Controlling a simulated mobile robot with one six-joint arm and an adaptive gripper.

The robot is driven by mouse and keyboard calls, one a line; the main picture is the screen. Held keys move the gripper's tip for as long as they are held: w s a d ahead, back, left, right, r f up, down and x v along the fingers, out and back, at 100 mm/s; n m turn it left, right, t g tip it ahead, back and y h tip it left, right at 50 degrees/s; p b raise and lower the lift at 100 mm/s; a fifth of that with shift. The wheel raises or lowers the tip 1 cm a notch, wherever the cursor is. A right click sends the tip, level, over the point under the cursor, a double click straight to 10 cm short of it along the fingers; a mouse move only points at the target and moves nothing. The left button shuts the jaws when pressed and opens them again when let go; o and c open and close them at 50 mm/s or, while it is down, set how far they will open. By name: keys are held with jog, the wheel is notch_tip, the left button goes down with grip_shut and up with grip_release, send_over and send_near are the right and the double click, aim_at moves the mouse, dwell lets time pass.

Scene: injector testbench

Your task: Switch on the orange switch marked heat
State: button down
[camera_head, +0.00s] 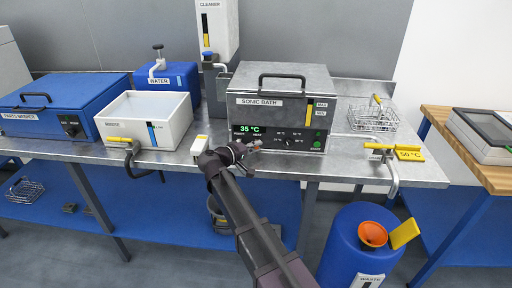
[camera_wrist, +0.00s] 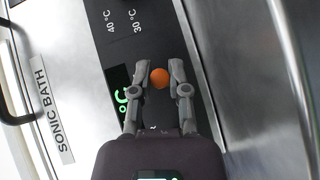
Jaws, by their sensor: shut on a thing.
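The sonic bath (camera_head: 283,88) is a metal box with a black front panel, standing on the bench in the head view. Its green display reads 35 °C. The orange switch (camera_wrist: 159,78) is a small round orange piece on that panel, seen in the wrist view near the display (camera_wrist: 122,98). My gripper (camera_wrist: 159,74) has one finger on each side of the switch and is shut on it. In the head view my gripper (camera_head: 252,146) is at the panel's lower left and largely hides the switch. The switch's marking cannot be read.
A dial (camera_head: 289,142) and a green button (camera_head: 317,144) sit to the right on the panel. A white tub (camera_head: 170,132) stands left of the bath, a wire basket (camera_head: 372,118) right. The bench's front edge (camera_head: 330,176) runs below my gripper.

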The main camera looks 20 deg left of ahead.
jog(key=shift+r, duration=0.2)
jog(key=shift+r+n+g+p, duration=0.4)
jog(key=shift+g+p, duration=0.1)
jog(key=shift+p, duration=0.7)
jog(key=n+g+p, duration=0.1)
jog(key=p, duration=0.1)
jog(key=shift+w+r+y+p, duration=0.15)
jog(key=shift+r+y+p, duration=0.05)
jog(key=shift+y+p, duration=0.15)
jog(key=shift+g, duration=0.3)
jog(key=shift+f+n, duration=0.15)
jog(key=shift+n, duration=0.15)
jog(key=c, duration=0.6)
grip_release()
jog(key=shift+f, duration=0.2)
